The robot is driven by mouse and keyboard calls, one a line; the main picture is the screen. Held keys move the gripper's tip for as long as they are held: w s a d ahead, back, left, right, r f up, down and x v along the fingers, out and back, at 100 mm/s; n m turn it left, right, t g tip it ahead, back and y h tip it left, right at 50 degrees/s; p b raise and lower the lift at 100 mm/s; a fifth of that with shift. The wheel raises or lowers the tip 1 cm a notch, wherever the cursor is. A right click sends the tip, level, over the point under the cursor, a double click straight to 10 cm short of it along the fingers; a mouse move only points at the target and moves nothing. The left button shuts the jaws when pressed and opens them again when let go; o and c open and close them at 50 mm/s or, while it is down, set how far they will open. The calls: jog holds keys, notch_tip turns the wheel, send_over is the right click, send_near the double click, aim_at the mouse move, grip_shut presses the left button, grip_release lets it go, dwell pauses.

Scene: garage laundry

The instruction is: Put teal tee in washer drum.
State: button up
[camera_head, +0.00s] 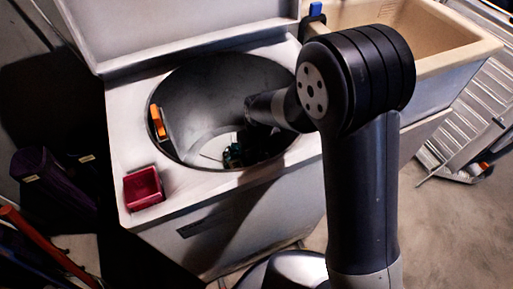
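The top-load washer (125,120) stands with its lid (180,25) raised. Its round drum (200,95) is open, with a grey metal inner wall. My arm reaches over the rim from the right and its end goes down into the drum. My gripper (250,150) is a dark shape low in the drum, partly in shadow, and its fingers cannot be made out. A small dark teal patch (233,153) shows beside it at the drum bottom and may be the teal tee. Whether the gripper holds it cannot be told.
An orange object (157,121) sits at the drum's left inner wall. A small red box (143,188) stands on the washer's front left corner. A beige sink (440,50) with a blue item (315,9) on its edge is at right. Dark purple containers (50,182) stand left.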

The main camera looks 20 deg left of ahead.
jog(key=shift+r+p, duration=0.5)
jog(key=shift+r, duration=0.1)
notch_tip(320, 180, up, 12)
jog(key=s+d+p, duration=0.1)
jog(key=shift+s+p, duration=0.2)
jog(key=shift+p, duration=0.2)
jog(key=shift+c, duration=0.3)
dwell(0.5)
